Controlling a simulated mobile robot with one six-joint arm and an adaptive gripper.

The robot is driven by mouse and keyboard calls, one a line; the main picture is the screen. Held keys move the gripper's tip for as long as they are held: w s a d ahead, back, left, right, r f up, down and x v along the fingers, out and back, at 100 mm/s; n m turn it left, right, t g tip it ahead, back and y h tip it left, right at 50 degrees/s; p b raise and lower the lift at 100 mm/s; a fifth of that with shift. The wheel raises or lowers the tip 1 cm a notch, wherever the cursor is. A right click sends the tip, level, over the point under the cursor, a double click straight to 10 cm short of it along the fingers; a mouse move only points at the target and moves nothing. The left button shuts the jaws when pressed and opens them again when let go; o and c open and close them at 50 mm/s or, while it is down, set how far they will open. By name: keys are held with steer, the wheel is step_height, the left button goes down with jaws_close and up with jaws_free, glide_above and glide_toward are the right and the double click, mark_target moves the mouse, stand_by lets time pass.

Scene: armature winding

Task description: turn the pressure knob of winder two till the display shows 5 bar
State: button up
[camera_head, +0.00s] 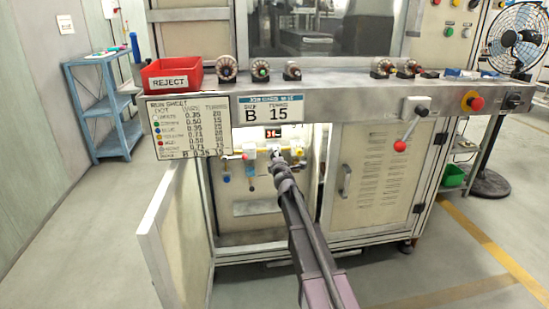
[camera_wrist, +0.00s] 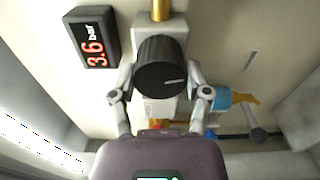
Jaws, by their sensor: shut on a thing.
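The black ribbed pressure knob (camera_wrist: 162,66) sits on a pale regulator block in the wrist view. Its white mark points to the right. My gripper (camera_wrist: 160,93) has one finger on each side of the knob and is shut on it. The black display (camera_wrist: 94,37) beside it shows 3.6 bar in red digits, seen sideways. In the head view my gripper (camera_head: 275,155) reaches into the open cabinet, just below the small display (camera_head: 272,132), whose digits are too small to read surely. The knob is hidden behind my gripper there.
The open cabinet door (camera_head: 175,235) stands out at the left. In the wrist view, a blue fitting with an orange lever (camera_wrist: 235,98) sits right of the knob. A red-balled lever (camera_head: 400,146) is on the machine's front. The bench above holds a red reject bin (camera_head: 171,77) and several armatures.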

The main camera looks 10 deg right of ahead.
steer(key=shift+w+m, duration=0.1)
steer(key=shift+m, duration=0.7)
steer(key=o, duration=1.1)
steer(key=shift+o, duration=0.2)
steer(key=s, duration=1.2)
steer(key=shift+s, duration=0.1)
